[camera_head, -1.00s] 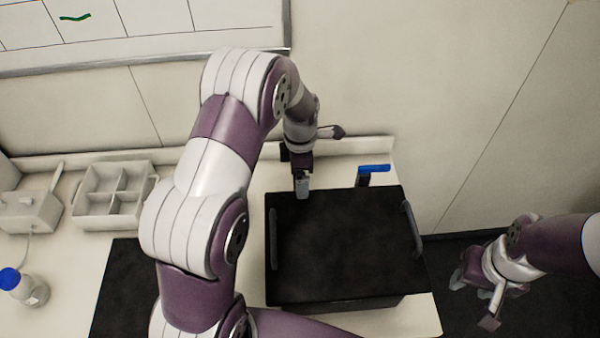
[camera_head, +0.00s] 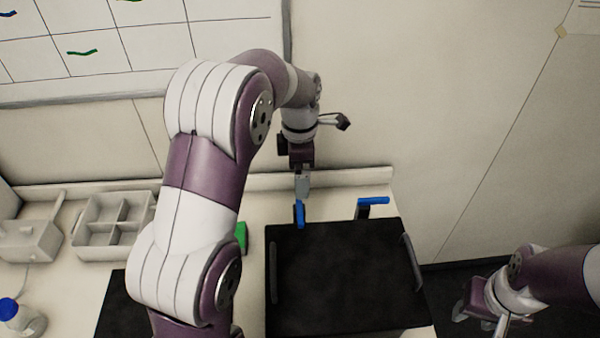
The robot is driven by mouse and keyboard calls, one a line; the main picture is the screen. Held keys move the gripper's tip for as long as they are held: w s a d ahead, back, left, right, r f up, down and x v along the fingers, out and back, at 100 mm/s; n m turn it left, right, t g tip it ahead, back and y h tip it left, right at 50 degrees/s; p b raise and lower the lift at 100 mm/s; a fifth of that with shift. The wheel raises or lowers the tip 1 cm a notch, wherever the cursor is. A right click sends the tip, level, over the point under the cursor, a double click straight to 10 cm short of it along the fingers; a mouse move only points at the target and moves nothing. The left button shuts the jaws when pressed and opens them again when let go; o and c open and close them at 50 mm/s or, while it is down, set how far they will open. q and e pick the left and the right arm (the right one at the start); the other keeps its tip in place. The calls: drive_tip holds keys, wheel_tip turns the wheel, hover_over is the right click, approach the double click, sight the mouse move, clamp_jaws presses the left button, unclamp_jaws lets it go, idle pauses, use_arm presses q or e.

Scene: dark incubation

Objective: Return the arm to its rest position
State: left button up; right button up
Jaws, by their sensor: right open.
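My left arm rises through the middle of the view. Its gripper (camera_head: 302,187) points down behind the black box (camera_head: 345,280), with its jaws seen edge-on. Directly below the fingertips in the picture is an upright blue piece (camera_head: 299,214); I cannot tell whether they touch. My right gripper (camera_head: 482,318) is open and empty, low at the right, beside the box and over the dark area. Part of it is cut off by the bottom edge.
A blue-topped handle (camera_head: 373,201) stands behind the box. A green item (camera_head: 241,236) is partly hidden by my left arm. A grey compartment tray (camera_head: 112,226), a grey device (camera_head: 32,238) and a blue-capped bottle (camera_head: 20,318) are at the left. A wall is behind.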

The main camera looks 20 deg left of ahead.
idle(0.3)
use_arm(q)
drive_tip(key=s+d+f+m+b, duration=0.1)
drive_tip(key=s+f+m, duration=0.1)
drive_tip(key=s+m, duration=0.4)
drive_tip(key=s+d+f+m+b, duration=0.1)
drive_tip(key=s+f+m, duration=0.1)
drive_tip(key=s+m, duration=0.4)
drive_tip(key=s+d+f+m+t+b, duration=0.1)
drive_tip(key=s+f+m, duration=0.2)
drive_tip(key=s+m, duration=0.3)
drive_tip(key=shift+s+m, duration=0.15)
drive_tip(key=shift+m, duration=1.25)
drive_tip(key=shift+s+m, duration=0.1)
drive_tip(key=shift+m, duration=1.3)
drive_tip(key=shift+w+r+b, duration=0.15)
drive_tip(key=shift+w+b, duration=0.05)
drive_tip(key=shift+b, duration=0.1)
drive_tip(key=shift+w, duration=0.25)
drive_tip(key=shift+s, duration=0.2)
